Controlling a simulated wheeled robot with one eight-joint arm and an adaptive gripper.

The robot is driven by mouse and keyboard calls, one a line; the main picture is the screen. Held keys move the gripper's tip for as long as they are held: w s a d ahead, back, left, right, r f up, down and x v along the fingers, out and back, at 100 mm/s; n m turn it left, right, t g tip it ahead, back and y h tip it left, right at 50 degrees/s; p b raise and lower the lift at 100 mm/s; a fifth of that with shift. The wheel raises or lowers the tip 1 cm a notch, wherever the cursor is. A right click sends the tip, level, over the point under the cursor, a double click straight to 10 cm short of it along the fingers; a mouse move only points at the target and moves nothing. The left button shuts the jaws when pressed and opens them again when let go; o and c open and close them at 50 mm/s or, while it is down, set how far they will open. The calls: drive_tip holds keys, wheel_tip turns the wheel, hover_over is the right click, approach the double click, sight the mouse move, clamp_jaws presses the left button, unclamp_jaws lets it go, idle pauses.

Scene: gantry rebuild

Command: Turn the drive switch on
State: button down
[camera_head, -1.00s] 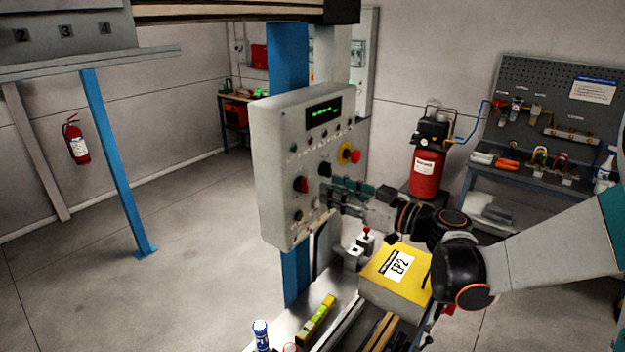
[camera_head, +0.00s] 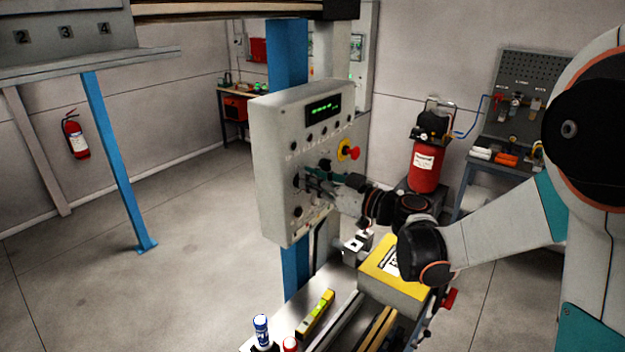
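The grey control box (camera_head: 272,200) is fixed to a blue post and has a lit green display (camera_head: 322,110). A row of small controls runs below the display. A red emergency button on a yellow disc (camera_head: 348,150) sits at its right. A dark rotary switch (camera_head: 299,181) is at the left of the panel face; I cannot read its label or which switch is the drive switch. My gripper (camera_head: 310,184) is right at this switch, fingers pointing at the panel. The fingers partly hide the switch, and whether they grip it is too small to tell.
A yellow-topped box (camera_head: 405,284) stands below my arm. A yellow level (camera_head: 316,314) and a blue-and-white bottle (camera_head: 262,330) are on the bench in front. A red compressor tank (camera_head: 426,166) stands behind. The floor at left is clear.

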drive_tip(key=shift+m, duration=0.3)
drive_tip(key=shift+w+d+f+m+b, duration=0.25)
drive_tip(key=shift+m+b, duration=1.45)
drive_tip(key=shift+m, duration=1.15)
drive_tip(key=shift+w+d+f+m+b, duration=0.1)
drive_tip(key=shift+w+f+m+b, duration=0.2)
drive_tip(key=shift+m+b, duration=2)
drive_tip(key=shift+w+d+f+m+b, duration=0.2)
drive_tip(key=shift+m+b, duration=0.85)
drive_tip(key=shift+m, duration=2.4)
drive_tip(key=shift+s+f, duration=0.1)
drive_tip(key=shift+f, duration=0.05)
drive_tip(key=c, duration=1.7)
unclamp_jaws()
